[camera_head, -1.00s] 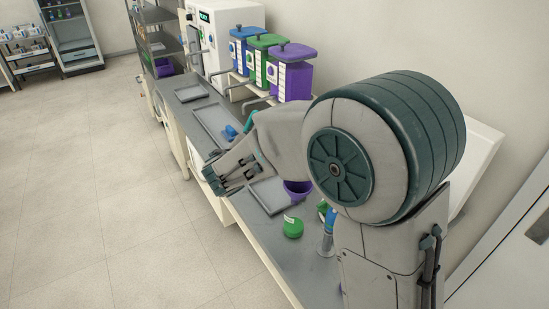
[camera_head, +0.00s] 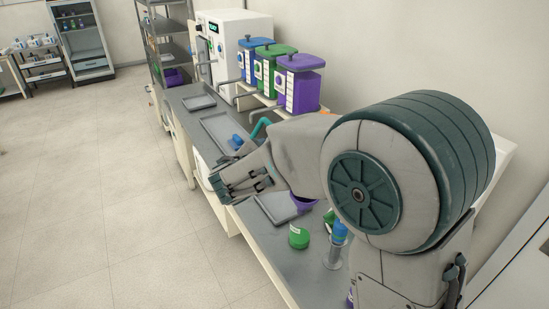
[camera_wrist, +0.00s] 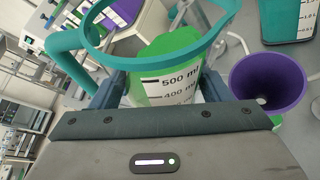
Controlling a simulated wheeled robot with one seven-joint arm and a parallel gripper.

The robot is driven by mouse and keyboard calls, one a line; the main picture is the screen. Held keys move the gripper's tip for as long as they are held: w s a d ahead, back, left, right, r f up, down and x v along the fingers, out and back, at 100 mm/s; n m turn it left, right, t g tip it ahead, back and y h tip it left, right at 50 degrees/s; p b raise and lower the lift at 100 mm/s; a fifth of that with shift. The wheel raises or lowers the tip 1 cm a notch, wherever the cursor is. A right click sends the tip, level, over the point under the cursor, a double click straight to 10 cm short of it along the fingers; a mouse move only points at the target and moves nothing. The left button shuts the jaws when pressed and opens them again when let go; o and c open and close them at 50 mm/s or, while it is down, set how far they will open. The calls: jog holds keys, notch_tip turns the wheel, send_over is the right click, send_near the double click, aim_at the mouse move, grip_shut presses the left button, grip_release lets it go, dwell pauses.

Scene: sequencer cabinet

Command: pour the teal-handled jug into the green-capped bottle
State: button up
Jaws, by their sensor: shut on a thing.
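My gripper (camera_head: 245,180) is shut on the jug, seen close in the wrist view. The jug has a teal rim and handle (camera_wrist: 65,50), a clear marked wall (camera_wrist: 175,90) and green liquid inside. Part of its teal handle also shows in the head view (camera_head: 260,127), above the bench. A purple funnel (camera_wrist: 268,85) is right of the jug in the wrist view, apart from it, with something green under it. A short green item with a pale label (camera_head: 299,237) stands on the bench; I cannot tell whether it is the green-capped bottle.
Grey trays (camera_head: 220,132) lie along the bench. Blue, green and purple lidded tanks (camera_head: 299,85) stand on a shelf behind. A blue-topped cylinder (camera_head: 336,243) stands near my arm. A small blue item (camera_head: 236,142) lies by a tray. The floor left is clear.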

jog(key=shift+a+f+m+t+y+b, duration=0.2)
jog(key=shift+m+b, duration=0.45)
jog(key=shift+b, duration=2.2)
jog(key=shift+m+t+y+b, duration=0.2)
jog(key=shift+m+t+b, duration=0.35)
jog(key=shift+b, duration=2.25)
dwell(2.3)
